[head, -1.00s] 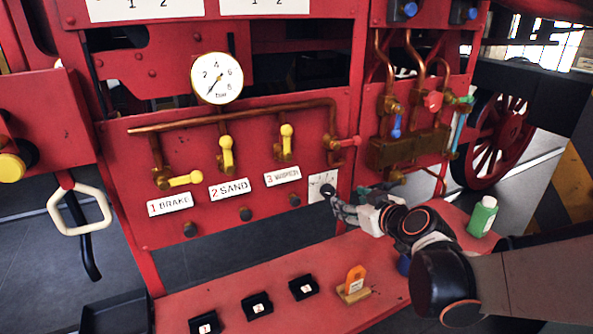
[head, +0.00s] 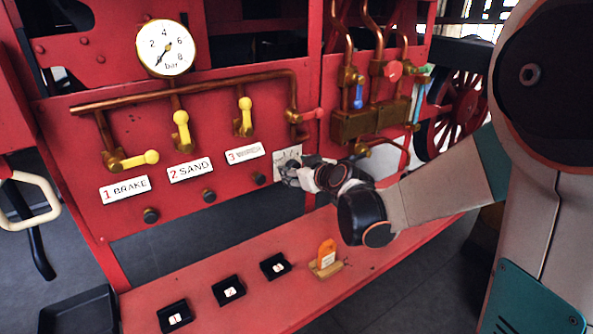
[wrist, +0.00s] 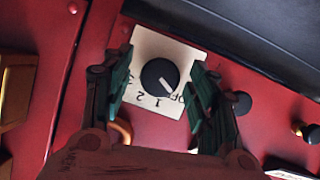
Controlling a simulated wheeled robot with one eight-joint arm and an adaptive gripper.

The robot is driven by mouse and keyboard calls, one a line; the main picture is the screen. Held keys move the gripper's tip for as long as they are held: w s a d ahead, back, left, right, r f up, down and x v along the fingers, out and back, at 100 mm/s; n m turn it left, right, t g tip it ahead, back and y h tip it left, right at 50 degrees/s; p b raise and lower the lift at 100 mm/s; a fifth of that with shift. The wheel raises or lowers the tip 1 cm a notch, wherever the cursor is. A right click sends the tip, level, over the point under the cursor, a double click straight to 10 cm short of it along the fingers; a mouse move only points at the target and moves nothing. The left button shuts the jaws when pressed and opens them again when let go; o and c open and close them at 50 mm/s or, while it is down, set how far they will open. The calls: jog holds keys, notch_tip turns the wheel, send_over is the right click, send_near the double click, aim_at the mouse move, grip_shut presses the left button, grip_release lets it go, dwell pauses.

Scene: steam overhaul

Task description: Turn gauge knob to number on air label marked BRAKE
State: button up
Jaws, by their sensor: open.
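The BRAKE label (head: 125,188) is a white plate with a red 1, below the leftmost yellow-handled valve on the red panel. The gauge knob (wrist: 159,77) is round and black with a white pointer line. It sits on a cream dial plate (wrist: 146,48) marked OFF, 1, 2 and 3; the pointer slants to the lower right, towards OFF. In the wrist view my gripper (wrist: 161,66) is open, with one green-padded finger on each side of the knob, apart from it. In the head view my gripper (head: 291,174) covers most of the dial plate (head: 287,157).
Labels SAND (head: 190,170) with 2 and another (head: 245,152) with 3 sit right of BRAKE. A pressure gauge (head: 166,48) is above. A red shelf (head: 200,275) below carries small black trays and an orange tag on a stand (head: 326,258). Copper pipes stand right of the dial.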

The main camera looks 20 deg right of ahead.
jog(key=c, duration=1.1)
jog(key=shift+o, duration=0.2)
jog(key=shift+d+m+g+y, duration=0.15)
jog(key=shift+m+g+y, duration=0.45)
jog(key=shift+m+y, duration=1.6)
jog(key=shift+m, duration=0.5)
jog(key=shift+h, duration=0.3)
jog(key=o, duration=1.1)
jog(key=shift+c, duration=0.2)
